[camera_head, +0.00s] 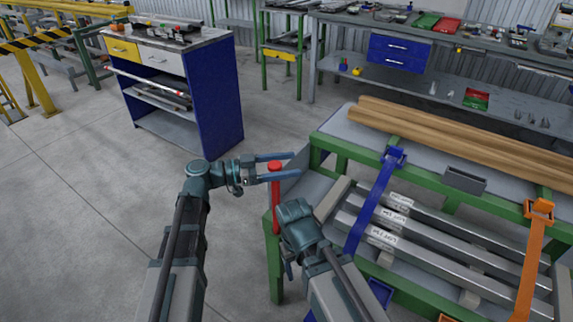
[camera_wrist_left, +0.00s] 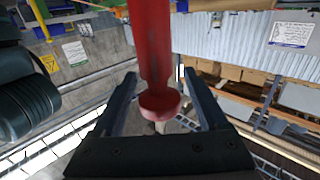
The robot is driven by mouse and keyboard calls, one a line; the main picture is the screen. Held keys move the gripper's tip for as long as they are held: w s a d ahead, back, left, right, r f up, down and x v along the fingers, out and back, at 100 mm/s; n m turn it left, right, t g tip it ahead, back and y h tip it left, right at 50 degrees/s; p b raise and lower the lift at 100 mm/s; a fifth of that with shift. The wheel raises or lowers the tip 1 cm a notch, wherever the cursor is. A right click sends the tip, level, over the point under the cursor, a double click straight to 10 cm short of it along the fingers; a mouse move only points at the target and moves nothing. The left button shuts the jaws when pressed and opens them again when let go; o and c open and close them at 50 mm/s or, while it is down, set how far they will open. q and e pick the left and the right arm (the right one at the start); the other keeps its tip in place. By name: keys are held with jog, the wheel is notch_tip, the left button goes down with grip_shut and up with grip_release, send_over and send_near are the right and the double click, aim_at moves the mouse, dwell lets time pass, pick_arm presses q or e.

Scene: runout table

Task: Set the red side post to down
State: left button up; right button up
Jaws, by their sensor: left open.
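The red side post (camera_head: 276,205) stands upright at the left corner of the green-framed table, its round cap above the table's edge. In the left wrist view the red post (camera_wrist_left: 151,45) and its cap lie between the two fingers. My left gripper (camera_head: 287,167) is open, with one finger on each side of the post just around the cap. Its fingers (camera_wrist_left: 161,95) show gaps to the post on both sides. My right gripper (camera_head: 288,262) is low beside the table's left side, partly hidden by its own wrist; its fingers are not clear.
The green-framed table (camera_head: 335,148) carries wooden beams (camera_head: 450,140), labelled metal bars (camera_head: 440,262), a blue strap (camera_head: 372,205) and an orange strap (camera_head: 530,265). A blue cabinet (camera_head: 215,100) stands behind left. The floor left of the table is clear.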

pick_arm(q)
grip_shut()
dwell(0.3)
dwell(1.1)
